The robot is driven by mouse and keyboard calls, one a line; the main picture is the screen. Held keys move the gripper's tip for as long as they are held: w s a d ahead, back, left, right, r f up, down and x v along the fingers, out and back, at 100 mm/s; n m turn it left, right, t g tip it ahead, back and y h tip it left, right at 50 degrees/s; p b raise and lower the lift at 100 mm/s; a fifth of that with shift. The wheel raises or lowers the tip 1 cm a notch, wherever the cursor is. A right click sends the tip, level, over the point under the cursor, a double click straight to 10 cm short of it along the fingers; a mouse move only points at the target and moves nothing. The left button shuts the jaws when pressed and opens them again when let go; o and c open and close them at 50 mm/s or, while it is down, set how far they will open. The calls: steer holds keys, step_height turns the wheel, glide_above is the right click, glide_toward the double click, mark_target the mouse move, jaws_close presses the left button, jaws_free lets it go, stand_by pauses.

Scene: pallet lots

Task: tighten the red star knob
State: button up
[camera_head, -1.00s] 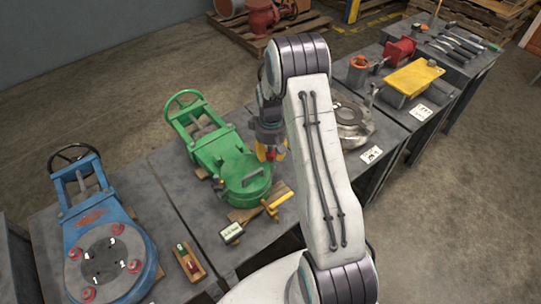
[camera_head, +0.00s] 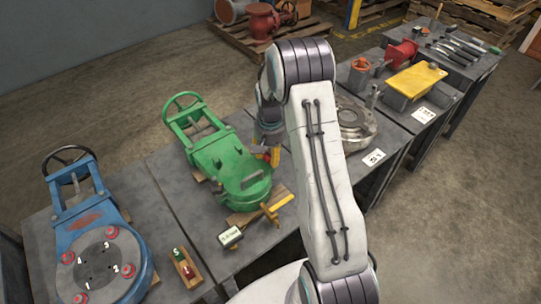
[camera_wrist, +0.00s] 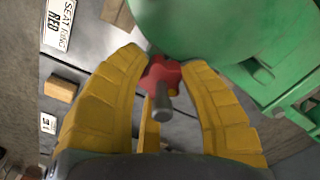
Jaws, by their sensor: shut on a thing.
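The red star knob (camera_wrist: 161,73) shows in the wrist view with a grey stem, against the rounded green side of the green valve (camera_wrist: 200,25). My gripper (camera_wrist: 163,68) has its yellow fingers on both sides of the knob, shut on it. In the head view, my gripper (camera_head: 268,155) is beside the green valve (camera_head: 232,170), at its right side. A bit of red shows between the yellow fingers there; the rest of the knob is hidden by them.
A blue valve (camera_head: 75,235) with several red knobs on its plate stands on the left bench. A yellow-handled tool (camera_head: 279,204) and a small labelled block (camera_head: 230,237) lie in front of the green valve. A metal flange (camera_head: 352,122) is right of my arm.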

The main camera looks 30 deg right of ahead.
steer(key=shift+s+a+f, duration=0.2)
steer(key=shift+s, duration=0.1)
steer(key=o, duration=1.2)
steer(key=shift+w+r, duration=0.1)
steer(key=shift+c, duration=0.2)
steer(key=shift+w+r, duration=0.1)
steer(key=shift+r, duration=0.25)
step_height(320, 180, up, 11)
steer(key=shift+r, duration=0.2)
steer(key=shift+o, duration=0.3)
